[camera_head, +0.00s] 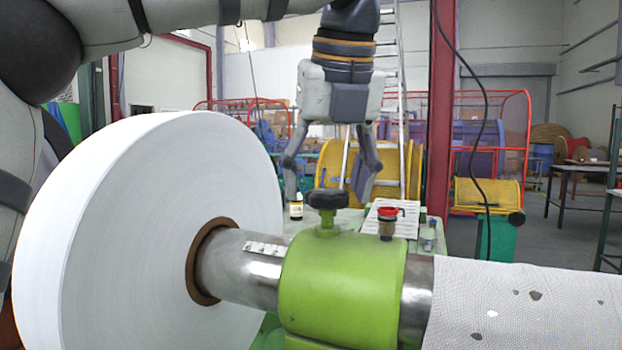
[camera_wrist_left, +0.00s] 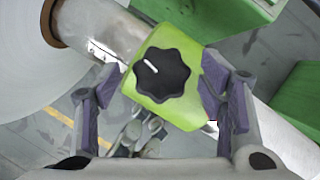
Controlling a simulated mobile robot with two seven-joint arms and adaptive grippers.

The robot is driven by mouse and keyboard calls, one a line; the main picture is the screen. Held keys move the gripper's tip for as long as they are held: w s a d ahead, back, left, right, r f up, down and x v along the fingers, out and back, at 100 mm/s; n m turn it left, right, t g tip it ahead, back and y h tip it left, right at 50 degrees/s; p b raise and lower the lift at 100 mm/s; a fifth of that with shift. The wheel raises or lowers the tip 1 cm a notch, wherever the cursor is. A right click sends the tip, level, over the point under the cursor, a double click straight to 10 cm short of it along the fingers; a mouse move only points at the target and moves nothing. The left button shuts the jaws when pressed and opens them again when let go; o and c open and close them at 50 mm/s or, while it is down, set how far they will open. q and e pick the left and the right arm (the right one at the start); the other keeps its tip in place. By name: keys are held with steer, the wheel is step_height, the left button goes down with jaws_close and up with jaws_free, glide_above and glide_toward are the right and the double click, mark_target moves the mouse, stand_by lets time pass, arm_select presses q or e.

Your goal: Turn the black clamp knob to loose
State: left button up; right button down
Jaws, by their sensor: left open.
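The black clamp knob (camera_head: 328,198) stands on a short green stem on top of the green clamp collar (camera_head: 342,280). In the left wrist view the lobed knob (camera_wrist_left: 162,75) shows from above, with a white pointer mark toward the upper left. My left gripper (camera_head: 328,182) points down just above the knob with its fingers spread. In the left wrist view my left gripper (camera_wrist_left: 162,85) has one finger on each side of the knob, with gaps, and holds nothing. My right gripper is not in view.
A large white roll (camera_head: 130,230) sits left of the collar on a metal shaft (camera_head: 235,265). A small red-topped fitting (camera_head: 387,215) stands right of the knob. A small bottle (camera_head: 296,207) is behind.

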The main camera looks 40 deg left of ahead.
arm_select(q)
steer(key=shift+f, duration=0.2)
steer(key=shift+d, duration=0.1)
steer(key=c, duration=1.1)
steer(key=shift+c, duration=0.2)
stand_by(0.4)
steer(key=o, duration=1.1)
steer(key=shift+o, duration=0.2)
